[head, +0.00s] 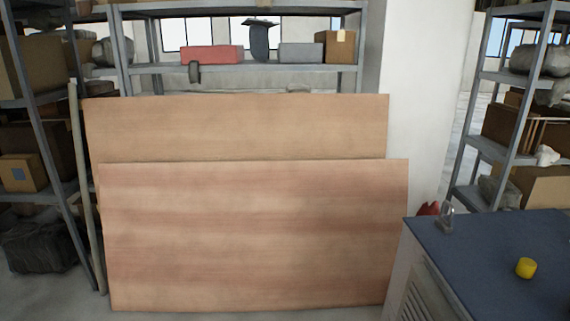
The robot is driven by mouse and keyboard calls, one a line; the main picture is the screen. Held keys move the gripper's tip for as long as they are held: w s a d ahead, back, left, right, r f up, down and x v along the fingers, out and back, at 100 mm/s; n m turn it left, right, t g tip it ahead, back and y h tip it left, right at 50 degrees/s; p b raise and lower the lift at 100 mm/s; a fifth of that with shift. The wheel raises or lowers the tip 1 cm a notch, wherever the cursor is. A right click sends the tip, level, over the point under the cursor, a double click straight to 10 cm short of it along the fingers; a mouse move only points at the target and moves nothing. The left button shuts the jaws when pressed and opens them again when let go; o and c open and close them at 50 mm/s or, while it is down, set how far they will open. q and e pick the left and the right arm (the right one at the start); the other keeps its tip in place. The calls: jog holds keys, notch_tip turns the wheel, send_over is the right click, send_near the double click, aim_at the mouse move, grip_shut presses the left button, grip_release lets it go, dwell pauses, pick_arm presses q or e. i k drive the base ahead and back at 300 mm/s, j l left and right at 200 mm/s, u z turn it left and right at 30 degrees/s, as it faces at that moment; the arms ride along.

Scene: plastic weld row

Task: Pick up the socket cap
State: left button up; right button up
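A small yellow cylindrical piece (525,268), which looks like the socket cap, sits on the dark blue top of a cabinet (470,245) at the lower right of the head view. Clear surface surrounds it. Neither of my grippers is in view.
A small metallic object (446,218) stands at the cabinet's far left corner, with a red object (428,208) just behind it. Two large wooden panels (250,235) lean upright left of the cabinet. Loaded shelving racks (515,130) stand behind and on both sides.

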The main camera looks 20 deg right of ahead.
aim_at(525, 268)
jog(key=i+z, duration=0.25)
jog(key=z, duration=0.25)
jog(key=i+j+z, duration=0.1)
jog(key=z, duration=0.4)
jog(key=i+j+z, duration=0.25)
jog(key=z, duration=0.2)
jog(key=i+j+z, duration=0.2)
jog(key=z, duration=0.3)
jog(key=i+j+z, duration=0.1)
jog(key=j+z, duration=0.4)
jog(key=l, duration=0.1)
